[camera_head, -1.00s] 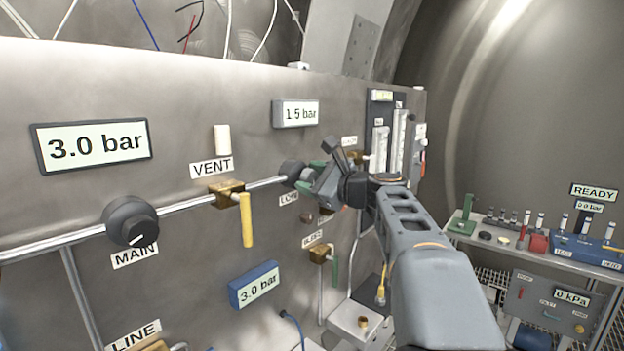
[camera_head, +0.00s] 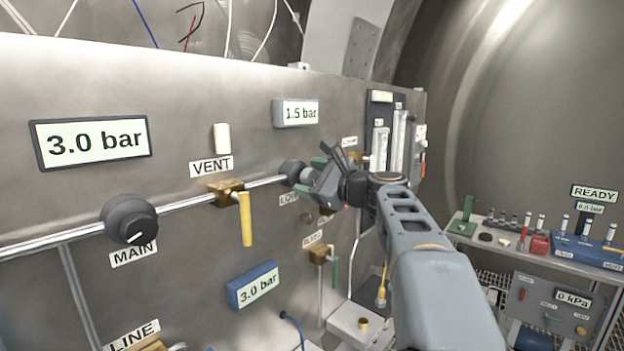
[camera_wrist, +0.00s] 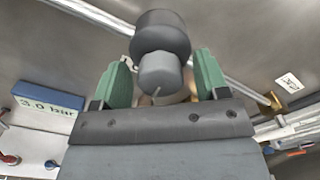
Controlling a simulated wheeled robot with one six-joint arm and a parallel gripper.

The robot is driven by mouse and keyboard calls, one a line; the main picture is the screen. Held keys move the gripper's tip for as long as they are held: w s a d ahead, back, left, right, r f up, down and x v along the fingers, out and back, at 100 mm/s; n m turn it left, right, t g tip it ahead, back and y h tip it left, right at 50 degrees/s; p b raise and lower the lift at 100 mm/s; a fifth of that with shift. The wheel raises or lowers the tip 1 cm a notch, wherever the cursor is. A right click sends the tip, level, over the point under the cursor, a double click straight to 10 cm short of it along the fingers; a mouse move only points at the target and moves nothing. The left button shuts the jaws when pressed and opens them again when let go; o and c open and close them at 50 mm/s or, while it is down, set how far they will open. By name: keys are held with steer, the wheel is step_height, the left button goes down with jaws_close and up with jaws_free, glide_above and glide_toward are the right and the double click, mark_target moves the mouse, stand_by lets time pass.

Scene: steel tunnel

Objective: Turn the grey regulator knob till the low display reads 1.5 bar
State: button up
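The grey regulator knob (camera_head: 292,170) sits on the pipe above the LOW label (camera_head: 289,199), partly hidden by my gripper in the head view. The low display (camera_head: 298,112) above it reads 1.5 bar. My gripper (camera_head: 309,175) is just in front of the knob. In the wrist view, my gripper (camera_wrist: 164,72) is open, with one green finger on each side of the knob's narrow front (camera_wrist: 163,75). A gap shows between the knob and each finger. A pale pointer line shows on the knob's front.
A MAIN knob (camera_head: 130,220), a 3.0 bar display (camera_head: 91,142) and a yellow VENT lever (camera_head: 246,219) are on the panel to the left. A blue 3.0 bar display (camera_head: 254,286) is lower down. A bench with small instruments (camera_head: 550,255) stands at right.

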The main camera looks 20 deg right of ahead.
steer(key=b+v, duration=0.2)
steer(key=v, duration=1.1)
steer(key=shift+s+d, duration=0.15)
steer(key=shift+s, duration=0.2)
step_height(320, 180, down, 21)
steer(key=s+a+n+g+h, duration=0.1)
steer(key=n+g+h, duration=0.4)
steer(key=n+g, duration=0.3)
steer(key=s+a+f+n+g+h+p, duration=0.1)
steer(key=s+a+f+n+g, duration=0.3)
steer(key=s+a+f+n, duration=0.4)
steer(key=shift+s+a+f+n+g+h+p, duration=0.15)
steer(key=shift+a+f+n+g+h+p, duration=0.45)
steer(key=shift+a+f+n, duration=2.4)
